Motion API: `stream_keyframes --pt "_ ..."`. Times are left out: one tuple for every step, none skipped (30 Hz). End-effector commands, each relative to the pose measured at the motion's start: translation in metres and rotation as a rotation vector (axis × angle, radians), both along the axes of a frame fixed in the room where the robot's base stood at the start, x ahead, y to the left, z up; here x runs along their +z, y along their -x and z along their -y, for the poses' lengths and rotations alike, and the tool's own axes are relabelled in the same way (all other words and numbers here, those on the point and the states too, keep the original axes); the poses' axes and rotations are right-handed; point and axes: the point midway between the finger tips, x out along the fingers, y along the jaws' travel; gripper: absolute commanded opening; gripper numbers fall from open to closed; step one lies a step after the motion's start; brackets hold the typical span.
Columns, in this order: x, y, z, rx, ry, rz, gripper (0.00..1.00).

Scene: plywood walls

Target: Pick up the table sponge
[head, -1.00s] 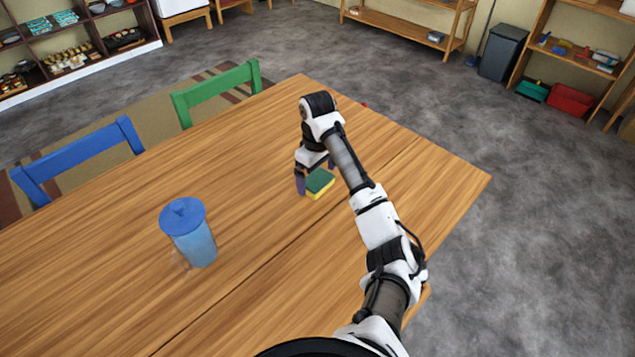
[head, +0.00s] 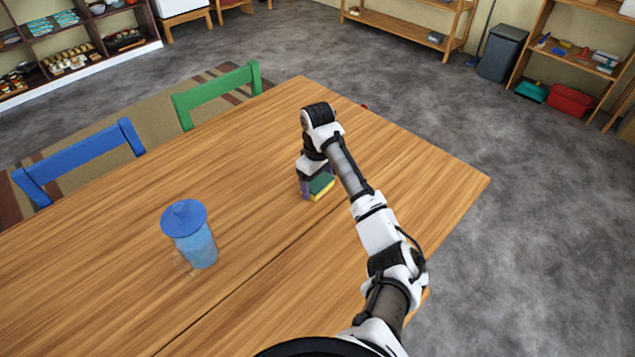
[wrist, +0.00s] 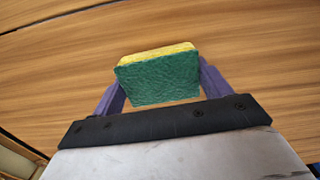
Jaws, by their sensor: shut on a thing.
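The table sponge (head: 322,185) is a block with a green top and a yellow lower layer, on or just above the wooden table. In the wrist view the sponge (wrist: 160,77) sits between the two purple fingers of my gripper (wrist: 160,85). My gripper (head: 317,190) points down and is shut on the sponge, one finger on each side. In the head view my gripper hides part of the sponge. I cannot tell whether the sponge touches the table.
A blue lidded pitcher (head: 192,235) stands on the wooden table (head: 110,240), left of my gripper. A blue chair (head: 80,160) and a green chair (head: 216,94) stand along the far left edge. The table around the sponge is clear.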

Motion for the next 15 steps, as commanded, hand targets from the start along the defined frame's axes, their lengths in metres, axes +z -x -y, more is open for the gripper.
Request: stream_keyframes --pt "0.002 0.0 0.0 0.0 0.0 0.001 0.55" --pt "0.003 0.0 0.0 0.001 0.0 0.001 0.55" --pt "0.005 0.0 0.0 0.001 0.0 0.001 0.55" --pt "0.008 -0.001 -0.001 0.001 -0.001 0.002 0.55" --pt "0.01 -0.001 -0.001 0.001 -0.001 0.002 0.55" --pt "0.015 -0.001 -0.001 0.001 -0.001 0.002 0.55" --pt "0.019 -0.001 -0.001 0.002 -0.001 0.002 0.55" --pt "0.024 -0.001 -0.001 0.002 -0.001 0.003 0.55" --pt "0.031 -0.001 -0.001 0.002 0.0 0.004 0.55" --pt "0.04 -0.001 0.0 0.001 0.001 0.006 0.55" --pt "0.047 -0.001 0.0 0.0 0.001 0.006 0.55" --pt "0.058 -0.001 0.001 0.001 0.002 0.007 0.55" --pt "0.066 -0.001 0.001 0.002 0.004 0.006 0.55" --pt "0.076 -0.002 0.001 0.0 0.005 0.007 0.55" --pt "0.087 -0.002 0.002 0.0 0.006 0.007 0.55"
